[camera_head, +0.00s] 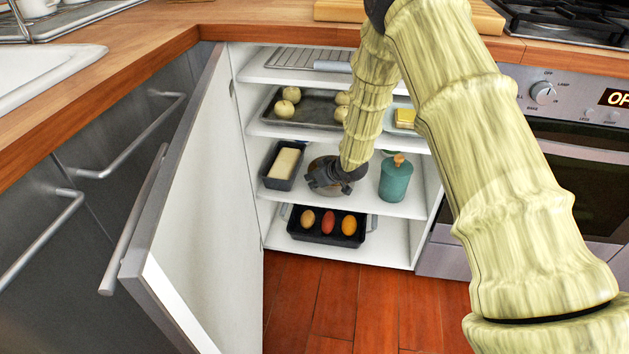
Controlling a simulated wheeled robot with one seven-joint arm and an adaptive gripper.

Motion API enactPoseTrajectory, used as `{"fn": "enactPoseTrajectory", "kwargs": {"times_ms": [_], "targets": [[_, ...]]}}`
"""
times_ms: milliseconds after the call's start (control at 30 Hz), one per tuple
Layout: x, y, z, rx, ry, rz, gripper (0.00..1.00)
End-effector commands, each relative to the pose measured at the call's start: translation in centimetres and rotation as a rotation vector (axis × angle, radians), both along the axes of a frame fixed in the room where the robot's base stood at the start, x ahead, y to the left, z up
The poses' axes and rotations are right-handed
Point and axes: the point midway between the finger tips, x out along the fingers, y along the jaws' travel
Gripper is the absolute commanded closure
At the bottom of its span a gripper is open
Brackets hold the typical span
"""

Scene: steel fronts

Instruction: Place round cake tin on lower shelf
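My gripper (330,178) reaches into the open cabinet at the level of the third shelf down (330,204), between a dark loaf tin and a teal canister. A rounded brownish-grey thing (322,168), possibly the round cake tin, shows partly around the gripper. My gripper and wrist hide most of it, so I cannot tell whether the fingers hold it or whether it rests on the shelf. The lower shelf (390,241) at the bottom holds a dark tray (326,239) with several oval orange and red items. Its right part is bare.
The loaf tin (279,183) with a pale block is left of my gripper; the teal canister (395,180) is right. A baking tray (312,118) with round buns and a wire rack (290,59) sit above. The cabinet door (205,200) stands open at left.

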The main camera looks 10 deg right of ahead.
Motion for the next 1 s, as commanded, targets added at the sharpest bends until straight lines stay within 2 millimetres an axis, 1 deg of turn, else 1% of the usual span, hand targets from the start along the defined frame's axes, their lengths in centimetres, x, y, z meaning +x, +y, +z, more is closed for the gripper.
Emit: {"fn": "enactPoseTrajectory", "kwargs": {"times_ms": [33, 100, 367, 533, 667, 1000], "targets": [[0.0, 0.0, 0.0, 0.001, 0.0, -0.001, 0.82], [0.0, -0.2, 0.0, 0.0, 0.0, -0.001, 0.72], [0.0, -0.2, 0.0, 0.0, 0.0, -0.001, 0.72], [-0.5, -0.5, 0.7, 0.0, 0.0, -0.003, 0.72], [-1.5, -1.0, 2.1, 0.001, -0.001, -0.004, 0.72], [-5.4, -3.0, 6.4, 0.001, -0.002, -0.003, 0.72]]}}
